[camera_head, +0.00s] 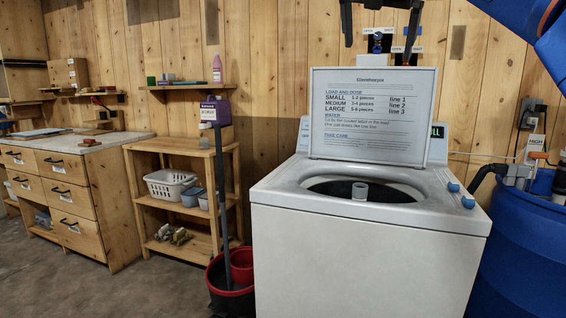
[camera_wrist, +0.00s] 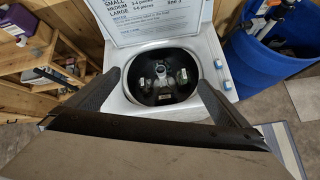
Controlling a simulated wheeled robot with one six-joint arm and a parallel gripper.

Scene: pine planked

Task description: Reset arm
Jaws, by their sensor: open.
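My gripper (camera_head: 378,50) hangs at the top edge of the head view, above the raised lid of the washing machine. Its two dark fingers are spread wide with nothing between them. In the wrist view my gripper (camera_wrist: 163,72) shows a finger on each side of the open tub, with a broad dark bar across the bottom. The white washing machine (camera_head: 365,255) stands upright with its lid (camera_head: 372,115) open. Its tub (camera_wrist: 160,75) has a central post and pale patches inside; I cannot tell what the patches are.
A blue barrel (camera_head: 520,255) with hoses stands right of the washer. A wooden shelf rack (camera_head: 180,148) holds a white basket (camera_head: 168,185). A red bucket (camera_head: 241,265) and a drawer bench (camera_head: 75,200) are to the left. The floor between is open.

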